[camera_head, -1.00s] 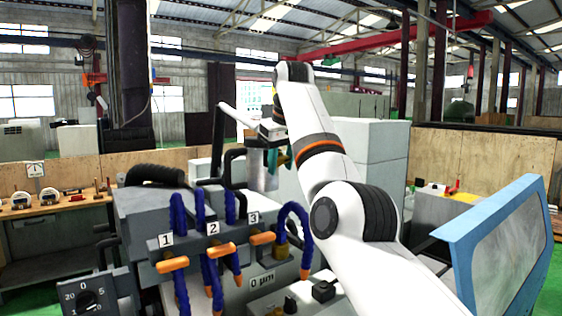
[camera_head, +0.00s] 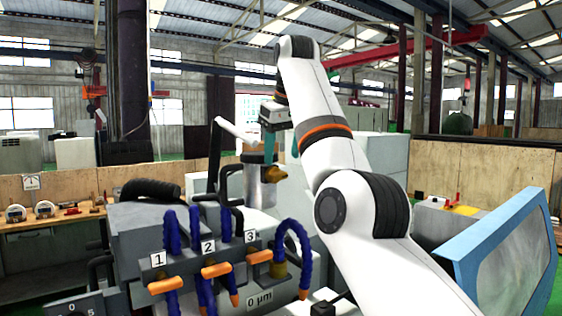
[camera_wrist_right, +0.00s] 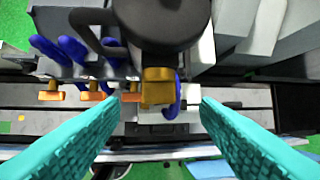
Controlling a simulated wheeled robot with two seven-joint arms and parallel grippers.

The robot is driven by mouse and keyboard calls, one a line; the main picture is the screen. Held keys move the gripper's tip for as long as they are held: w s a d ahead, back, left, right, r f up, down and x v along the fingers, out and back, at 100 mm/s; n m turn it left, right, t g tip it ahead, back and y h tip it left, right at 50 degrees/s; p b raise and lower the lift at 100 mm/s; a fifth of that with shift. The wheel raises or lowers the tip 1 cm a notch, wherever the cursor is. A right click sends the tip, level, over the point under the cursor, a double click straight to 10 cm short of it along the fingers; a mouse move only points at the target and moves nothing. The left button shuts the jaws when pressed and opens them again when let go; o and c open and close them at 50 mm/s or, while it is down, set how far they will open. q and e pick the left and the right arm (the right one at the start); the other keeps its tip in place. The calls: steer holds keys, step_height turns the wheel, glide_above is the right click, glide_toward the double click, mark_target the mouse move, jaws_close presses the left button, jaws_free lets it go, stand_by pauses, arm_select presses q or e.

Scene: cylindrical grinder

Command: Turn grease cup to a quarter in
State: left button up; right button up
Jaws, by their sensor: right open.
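The grease cup appears as a brass-coloured knob (camera_head: 275,174) on the right side of a silver cylinder (camera_head: 260,192) at the middle of the grinder. My right gripper (camera_head: 282,153) has teal fingers pointing down, with their tips just above the knob. In the right wrist view the knob (camera_wrist_right: 158,87) lies in the gap between my open right fingers (camera_wrist_right: 160,104), with clear space on both sides. The fingers hold nothing. Any mark showing how far the cup is turned is too small to read. My left gripper is not in view.
Blue coolant hoses with orange taps (camera_head: 215,270), labelled 1 to 3, stand in front of the cylinder. A dark hose (camera_head: 150,190) lies on the left housing. A blue-framed guard (camera_head: 500,250) is at the right. A dark round body (camera_wrist_right: 160,20) sits beside the knob.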

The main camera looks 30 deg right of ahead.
steer(key=shift+s+a+r, duration=0.1)
steer(key=w+d+f+m+t+y+b, duration=0.1)
steer(key=w+d+f+t+b, duration=0.15)
steer(key=d+t, duration=0.2)
arm_select(q)
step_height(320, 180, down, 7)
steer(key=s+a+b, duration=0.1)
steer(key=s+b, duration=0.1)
steer(key=b, duration=0.2)
arm_select(e)
steer(key=n+t+y, duration=0.2)
steer(key=t, duration=0.7)
glide_toward(282, 178)
steer(key=w+p, duration=0.2)
steer(key=w, duration=0.1)
steer(key=w+p, duration=0.2)
steer(key=w+a+p, duration=0.1)
steer(key=w+p, duration=0.1)
steer(key=w, duration=0.1)
steer(key=shift+w+a+r, duration=0.1)
steer(key=shift+w+r, duration=0.2)
steer(key=shift+w+f, duration=0.15)
steer(key=shift+w, duration=0.3)
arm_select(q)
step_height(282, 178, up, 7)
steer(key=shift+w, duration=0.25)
